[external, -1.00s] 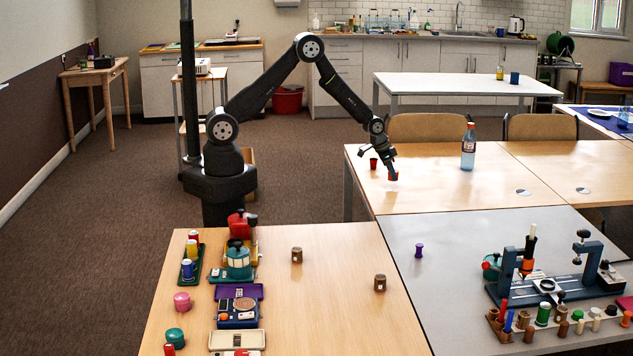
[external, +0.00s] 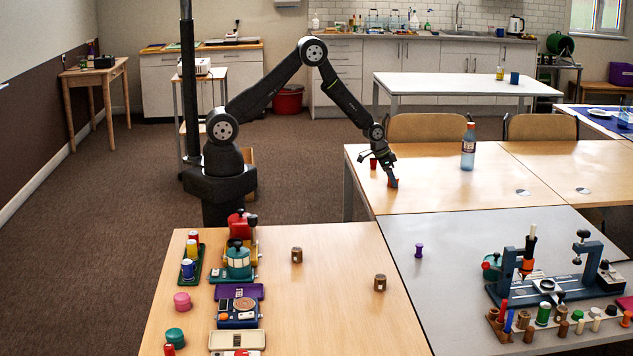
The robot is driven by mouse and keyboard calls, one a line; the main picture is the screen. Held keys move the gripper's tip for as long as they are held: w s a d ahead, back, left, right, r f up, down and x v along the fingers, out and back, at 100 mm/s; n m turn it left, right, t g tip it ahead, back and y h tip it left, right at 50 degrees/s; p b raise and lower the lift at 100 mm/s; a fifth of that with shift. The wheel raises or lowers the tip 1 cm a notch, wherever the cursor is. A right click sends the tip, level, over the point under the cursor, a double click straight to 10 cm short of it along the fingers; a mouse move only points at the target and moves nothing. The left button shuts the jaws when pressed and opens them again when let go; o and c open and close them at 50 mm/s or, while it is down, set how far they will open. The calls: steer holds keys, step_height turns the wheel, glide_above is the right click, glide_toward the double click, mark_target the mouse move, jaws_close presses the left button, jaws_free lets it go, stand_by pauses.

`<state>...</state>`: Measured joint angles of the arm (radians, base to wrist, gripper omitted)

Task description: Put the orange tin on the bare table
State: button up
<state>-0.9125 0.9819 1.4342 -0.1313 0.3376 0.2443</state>
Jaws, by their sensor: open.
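The orange tin (external: 393,184) is small and stands at the tips of my gripper (external: 392,181), on or very close to the bare wooden top of the far table (external: 440,193). My gripper points down over it, with its jaws open around or just beside the tin. The gripper covers part of the tin, and the gap between fingers and tin is too small to make out.
The front tables hold several jars, tins, trays and a bench device (external: 546,284). The far table is clear in front.

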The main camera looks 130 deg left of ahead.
steer(key=v, duration=1.2)
steer(key=shift+a, duration=0.1)
steer(key=x, duration=1.2)
steer(key=shift+f, duration=0.1)
steer(key=shift+r, duration=0.2)
